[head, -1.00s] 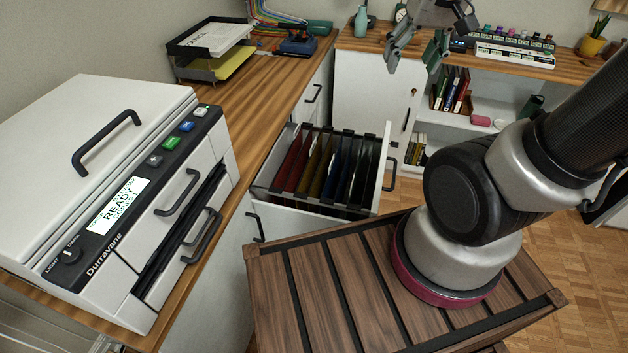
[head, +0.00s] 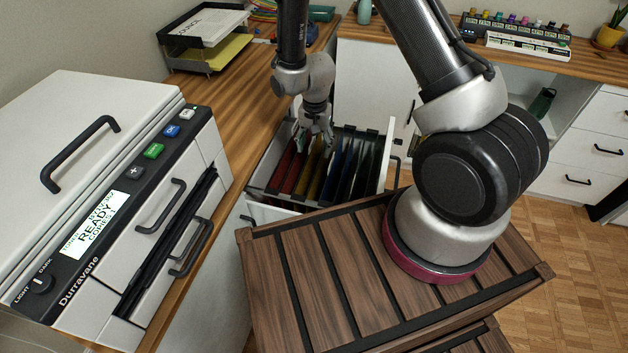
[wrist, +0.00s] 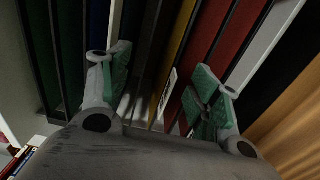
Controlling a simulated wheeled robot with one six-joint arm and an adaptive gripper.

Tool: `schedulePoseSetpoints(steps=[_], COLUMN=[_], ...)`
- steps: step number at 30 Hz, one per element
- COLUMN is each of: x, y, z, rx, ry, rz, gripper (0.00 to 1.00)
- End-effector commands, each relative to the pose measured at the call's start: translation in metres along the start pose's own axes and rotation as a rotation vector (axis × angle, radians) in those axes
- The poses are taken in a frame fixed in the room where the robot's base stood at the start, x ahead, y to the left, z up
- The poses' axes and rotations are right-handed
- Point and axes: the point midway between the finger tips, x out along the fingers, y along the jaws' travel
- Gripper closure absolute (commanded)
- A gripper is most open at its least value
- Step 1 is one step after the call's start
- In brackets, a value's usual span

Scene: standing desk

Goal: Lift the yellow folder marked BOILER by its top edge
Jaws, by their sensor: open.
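My gripper (head: 314,142) is above the open file drawer, pointing down among the folder tops, with its green-padded fingers apart. In the wrist view the fingers (wrist: 162,82) stand on either side of a yellow folder (wrist: 181,38) with a white tab (wrist: 168,92). The writing on the tab is too small to read, so I cannot confirm BOILER. The yellow folder lies closer to the right finger, and nothing is gripped. In the head view, yellow folders (head: 313,182) show just under the gripper, partly hidden by it.
Red folders (wrist: 236,42) hang on one side and blue folders (wrist: 97,24) on the other, close to the fingers. The drawer's white front (head: 388,150) stands at right. A copier (head: 95,190) and paper tray (head: 205,40) sit on the desk.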

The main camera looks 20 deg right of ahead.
Motion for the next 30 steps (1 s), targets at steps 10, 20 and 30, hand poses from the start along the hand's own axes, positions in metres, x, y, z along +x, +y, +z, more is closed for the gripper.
schedulePoseSetpoints(steps=[10, 20, 30], x=[0.049, 0.069, 0.068], y=[0.0, -0.001, -0.001], z=[-0.003, -0.004, -0.004], rx=[0.0, -0.001, -0.001], ry=[-0.001, 0.0, 0.0], rz=[0.002, -0.001, -0.001], gripper=[0.38, 0.38, 0.85])
